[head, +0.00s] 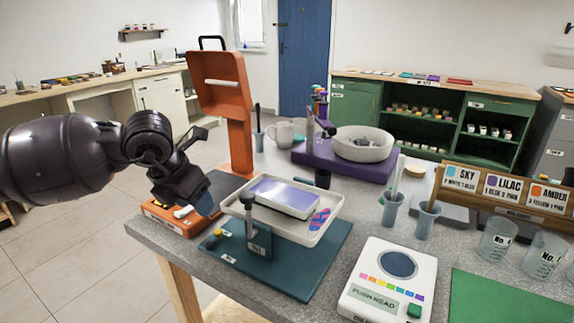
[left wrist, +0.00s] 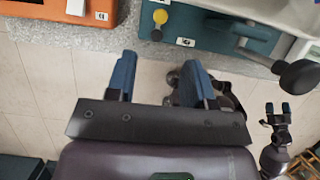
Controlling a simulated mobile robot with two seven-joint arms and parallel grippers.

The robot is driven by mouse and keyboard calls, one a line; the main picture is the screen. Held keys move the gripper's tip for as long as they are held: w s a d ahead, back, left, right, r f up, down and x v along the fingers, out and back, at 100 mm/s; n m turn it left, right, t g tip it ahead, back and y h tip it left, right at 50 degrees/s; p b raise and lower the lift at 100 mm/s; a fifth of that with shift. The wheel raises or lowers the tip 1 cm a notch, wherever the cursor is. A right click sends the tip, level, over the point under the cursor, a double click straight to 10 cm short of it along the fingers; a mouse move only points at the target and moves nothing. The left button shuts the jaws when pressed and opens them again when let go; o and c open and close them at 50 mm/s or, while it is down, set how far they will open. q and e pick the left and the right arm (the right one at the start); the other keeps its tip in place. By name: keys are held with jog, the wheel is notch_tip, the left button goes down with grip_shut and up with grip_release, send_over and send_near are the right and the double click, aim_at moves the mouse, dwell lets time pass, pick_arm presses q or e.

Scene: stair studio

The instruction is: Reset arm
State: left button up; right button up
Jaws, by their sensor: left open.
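My left gripper (head: 200,200) hangs at the left edge of the grey worktop (head: 160,240), in front of the orange stand (head: 238,150). In the left wrist view its two blue fingers (left wrist: 157,82) are apart with nothing between them. They point toward the worktop's edge, with floor tiles behind the gap. My right gripper (left wrist: 277,113) shows small at the lower right of the left wrist view. Its two fingertips are apart and it looks empty. It is out of the head view.
A teal base (head: 315,262) with a white tray (head: 288,233) and an upright dark lever stands near the left gripper. Farther right are a white push-button device (head: 392,285), a purple machine (head: 335,165), cups and labelled beakers (head: 497,240). Tiled floor lies free at the left.

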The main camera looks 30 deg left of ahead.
pick_arm(q)
jog(key=s+d+f+n+t+h+p, duration=0.2)
jog(key=s+d+f+n+h, duration=0.15)
jog(key=d+h, duration=0.35)
jog(key=s+d+f+n+t+h+p, duration=0.1)
jog(key=s+d+f+n+h+p, duration=0.15)
jog(key=s+d+n+h, duration=0.3)
jog(key=s+f+n+t+y+p, duration=0.3)
jog(key=s+f+n+y, duration=0.9)
jog(key=n, duration=1.4)
jog(key=s+f+p, duration=0.2)
jog(key=s+f, duration=0.3)
jog(key=f, duration=0.1)
jog(key=shift+a+f+n+t+y, duration=0.3)
jog(key=shift+y, duration=0.05)
pick_arm(e)
notch_tip(320, 180, up, 9)
jog(key=t, duration=0.1)
jog(key=shift+w+m, duration=0.2)
jog(key=shift+m, duration=0.1)
pick_arm(q)
jog(key=shift+s, duration=0.1)
pick_arm(e)
jog(key=shift+w+r, duration=0.25)
jog(key=shift+w, duration=0.2)
